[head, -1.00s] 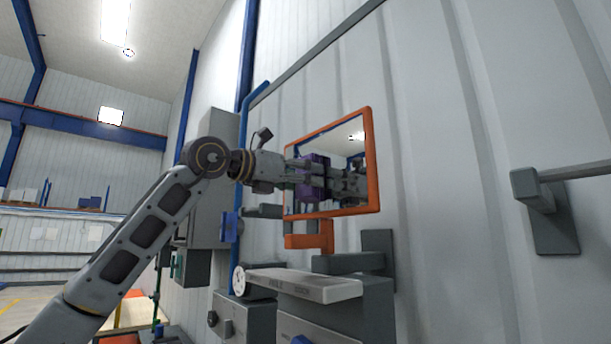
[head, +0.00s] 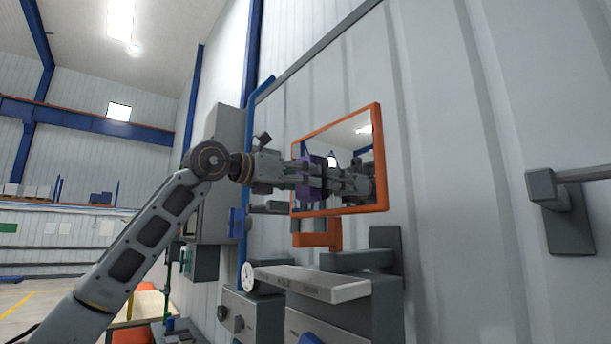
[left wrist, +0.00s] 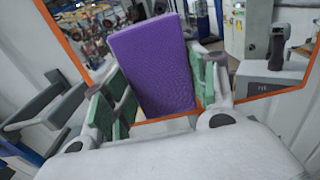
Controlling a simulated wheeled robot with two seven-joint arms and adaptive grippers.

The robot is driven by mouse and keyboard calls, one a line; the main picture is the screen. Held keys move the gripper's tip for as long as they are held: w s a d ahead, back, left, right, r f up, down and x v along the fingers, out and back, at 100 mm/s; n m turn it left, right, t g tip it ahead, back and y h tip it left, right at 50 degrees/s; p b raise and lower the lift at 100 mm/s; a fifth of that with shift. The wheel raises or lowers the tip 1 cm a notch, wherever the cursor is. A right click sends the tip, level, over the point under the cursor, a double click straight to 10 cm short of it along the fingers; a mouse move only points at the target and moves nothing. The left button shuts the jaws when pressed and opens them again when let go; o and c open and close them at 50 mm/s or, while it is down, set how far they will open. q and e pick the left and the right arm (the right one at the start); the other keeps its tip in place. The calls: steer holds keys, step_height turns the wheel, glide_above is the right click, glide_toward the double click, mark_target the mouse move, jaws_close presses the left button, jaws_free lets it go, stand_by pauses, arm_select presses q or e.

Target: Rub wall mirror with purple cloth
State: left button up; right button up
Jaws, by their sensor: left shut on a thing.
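The wall mirror (head: 346,130) has an orange frame and hangs on the grey panelled wall. My left gripper (head: 302,174) reaches it from the left. It is shut on the purple cloth (head: 316,178), a thick block-like pad, held at the left part of the glass. In the left wrist view the purple cloth (left wrist: 153,66) stands between the green-padded fingers of my left gripper (left wrist: 158,100), with the mirror's glass behind it. Whether the cloth touches the glass I cannot tell. The mirror reflects my gripper and the cloth. My right gripper is not in view.
An orange bracket (head: 318,236) sits just below the mirror. Under it a grey ledge (head: 312,282) juts out above grey boxes. A grey wall bracket with a rail (head: 560,205) is at the right. The wall between mirror and rail is bare.

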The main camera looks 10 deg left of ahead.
arm_select(q)
steer(key=shift+w+a, duration=0.1)
steer(key=shift+a, duration=0.05)
steer(key=shift+a, duration=0.1)
stand_by(0.3)
steer(key=shift+b+v, duration=1.05)
steer(key=shift+v, duration=1.9)
steer(key=shift+b+v, duration=0.3)
steer(key=shift+v, duration=1.2)
